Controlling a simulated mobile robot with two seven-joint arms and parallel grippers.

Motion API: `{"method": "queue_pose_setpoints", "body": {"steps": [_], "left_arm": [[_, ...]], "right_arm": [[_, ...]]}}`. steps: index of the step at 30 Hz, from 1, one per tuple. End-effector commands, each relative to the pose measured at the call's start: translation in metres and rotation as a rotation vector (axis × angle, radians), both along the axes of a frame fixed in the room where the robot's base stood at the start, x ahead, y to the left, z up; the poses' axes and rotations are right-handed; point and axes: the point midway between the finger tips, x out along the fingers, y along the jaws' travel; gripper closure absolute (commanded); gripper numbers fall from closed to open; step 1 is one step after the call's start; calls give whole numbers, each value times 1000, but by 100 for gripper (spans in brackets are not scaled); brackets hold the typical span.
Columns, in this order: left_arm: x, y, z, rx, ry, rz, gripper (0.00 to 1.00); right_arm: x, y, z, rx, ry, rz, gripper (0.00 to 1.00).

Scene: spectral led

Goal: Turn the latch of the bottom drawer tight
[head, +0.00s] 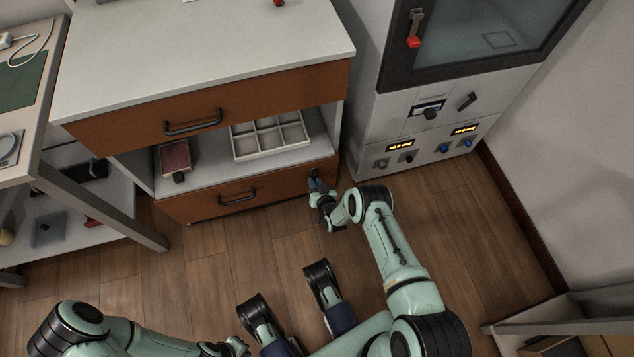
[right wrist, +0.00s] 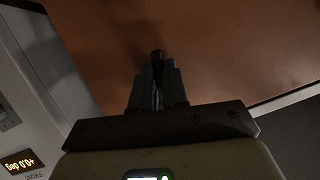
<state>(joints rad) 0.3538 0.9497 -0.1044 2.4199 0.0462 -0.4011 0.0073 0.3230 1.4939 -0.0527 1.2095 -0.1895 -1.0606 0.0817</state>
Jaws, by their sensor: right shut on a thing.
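The bottom drawer (head: 200,206) has a brown front with a dark bar handle (head: 237,197). It looks closed in the white cabinet. Its small dark latch (head: 316,173) is at the right end of the front. My right gripper (head: 315,184) is at that end, shut on the latch. In the right wrist view, the dark tip of the latch (right wrist: 157,56) shows between the fingers of the right gripper (right wrist: 158,80), against the brown front; the rest is hidden. My left gripper (head: 236,346) is low in the head view, away from the cabinet; its jaws cannot be made out.
Above are an open shelf with a white divided tray (head: 270,138) and a dark red book (head: 175,156), and a top drawer (head: 280,93). A grey machine (head: 425,120) with knobs and displays stands close on the right. A table (head: 100,222) is at left. The wooden floor in front is clear.

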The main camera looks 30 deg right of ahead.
Motion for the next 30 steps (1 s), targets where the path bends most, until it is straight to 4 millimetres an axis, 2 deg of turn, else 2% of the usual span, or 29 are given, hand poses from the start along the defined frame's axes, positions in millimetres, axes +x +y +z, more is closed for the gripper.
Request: {"method": "queue_pose_setpoints", "body": {"steps": [6, 14, 30], "left_arm": [[-2, 0, -1, 0, 7, 2, 100], [-2, 0, -1, 0, 8, 2, 100], [-2, 0, -1, -1, 6, 1, 100]], "right_arm": [[2, 4, 2, 168, -41, -3, 100], [3, 9, 4, 305, -74, -3, 100], [4, 11, 6, 373, -92, -2, 100]]}}
